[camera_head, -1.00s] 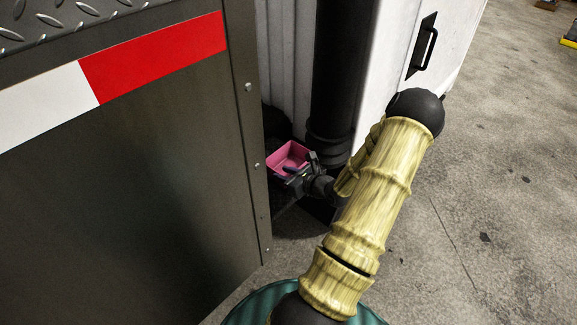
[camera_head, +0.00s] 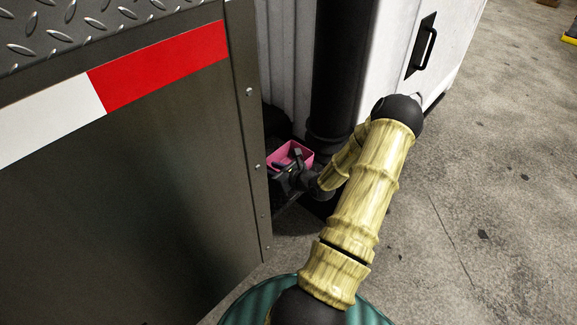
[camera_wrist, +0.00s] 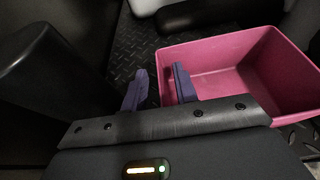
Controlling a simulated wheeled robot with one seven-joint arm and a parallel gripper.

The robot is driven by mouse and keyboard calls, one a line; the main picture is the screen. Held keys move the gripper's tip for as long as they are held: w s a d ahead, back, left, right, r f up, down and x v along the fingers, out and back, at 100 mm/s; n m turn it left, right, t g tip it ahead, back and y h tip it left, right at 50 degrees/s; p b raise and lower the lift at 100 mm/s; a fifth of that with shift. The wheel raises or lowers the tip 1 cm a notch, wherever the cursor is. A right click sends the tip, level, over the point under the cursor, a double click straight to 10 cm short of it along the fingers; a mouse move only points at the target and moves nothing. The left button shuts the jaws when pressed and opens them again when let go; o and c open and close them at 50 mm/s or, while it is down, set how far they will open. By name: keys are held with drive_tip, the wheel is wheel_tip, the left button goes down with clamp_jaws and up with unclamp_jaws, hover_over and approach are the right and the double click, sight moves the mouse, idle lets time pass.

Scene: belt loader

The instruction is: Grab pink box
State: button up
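The pink box (camera_head: 304,151) is an open-topped bin, low in the gap between the dark metal panel and the black pipe. In the wrist view the pink box (camera_wrist: 222,62) fills the right side and looks empty inside. My gripper (camera_wrist: 159,88) is open, with its two purple fingers apart. The right finger overlaps the inside of the box, and the left finger is outside it. The box's left wall shows between them, nearer the right finger. In the head view my gripper (camera_head: 291,164) covers part of the box.
A dark metal panel (camera_head: 150,190) with a red and white stripe stands close on the left. A black vertical pipe (camera_head: 338,75) and a white cabinet (camera_head: 392,50) stand behind. A black cylinder (camera_wrist: 45,70) is left of my gripper. Clear concrete floor (camera_head: 480,190) lies right.

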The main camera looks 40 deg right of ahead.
clamp_jaws()
drive_tip(key=shift+r, duration=0.1)
idle(0.3)
wheel_tip(320, 180, up, 10)
drive_tip(key=shift+f+b, duration=0.1)
drive_tip(key=shift+b, duration=0.75)
drive_tip(key=shift+w, duration=0.1)
